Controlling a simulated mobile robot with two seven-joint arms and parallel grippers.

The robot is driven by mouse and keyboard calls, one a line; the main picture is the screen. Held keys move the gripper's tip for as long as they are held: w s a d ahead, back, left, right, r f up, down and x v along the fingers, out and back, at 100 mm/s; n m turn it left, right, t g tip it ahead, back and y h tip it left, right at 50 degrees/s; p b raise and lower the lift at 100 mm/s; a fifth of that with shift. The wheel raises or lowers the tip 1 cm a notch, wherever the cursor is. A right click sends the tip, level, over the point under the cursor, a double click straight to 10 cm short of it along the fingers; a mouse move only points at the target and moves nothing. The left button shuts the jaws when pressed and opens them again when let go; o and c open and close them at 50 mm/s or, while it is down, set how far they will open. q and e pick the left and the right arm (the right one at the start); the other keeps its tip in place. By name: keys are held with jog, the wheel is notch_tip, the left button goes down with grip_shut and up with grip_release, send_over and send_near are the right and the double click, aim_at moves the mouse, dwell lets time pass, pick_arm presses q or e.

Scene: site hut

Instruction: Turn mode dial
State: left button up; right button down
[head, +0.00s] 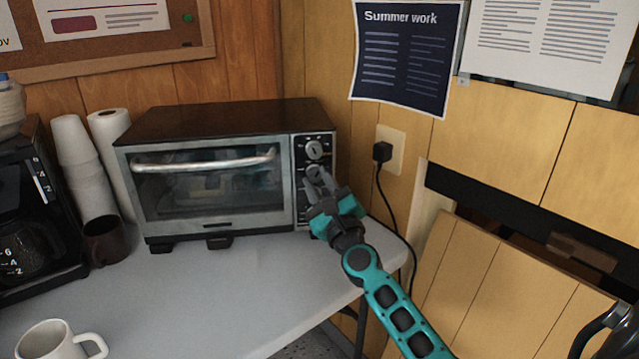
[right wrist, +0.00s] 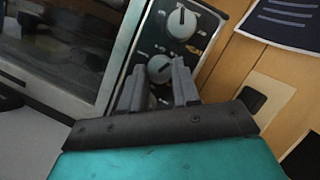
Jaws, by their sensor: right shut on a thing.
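The toaster oven (head: 215,165) stands on the table against the wall, with a dark control panel on its right side. Its top dial (head: 315,150) is in plain view and also shows in the right wrist view (right wrist: 182,23). The middle dial (right wrist: 159,68) sits between the fingertips of my right gripper (head: 320,182), which is shut on it. A lower dial (right wrist: 151,101) shows partly between the fingers in the right wrist view. The dial labels are too small to read, so I cannot tell which is marked mode.
A coffee maker (head: 35,215), stacked cups (head: 82,165), a paper roll (head: 112,150) and a dark mug (head: 104,240) stand left of the oven. A white mug (head: 55,342) is at the front left. A plug and cord (head: 382,152) hang right of the oven. The table's middle is clear.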

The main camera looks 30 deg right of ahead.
jog(key=c, duration=0.8)
grip_release()
jog(key=shift+s, duration=0.1)
jog(key=b+v, duration=0.2)
jog(key=v, duration=1)
jog(key=shift+s+a+f, duration=0.1)
jog(key=shift+s+f, duration=0.1)
jog(key=shift+s, duration=0.15)
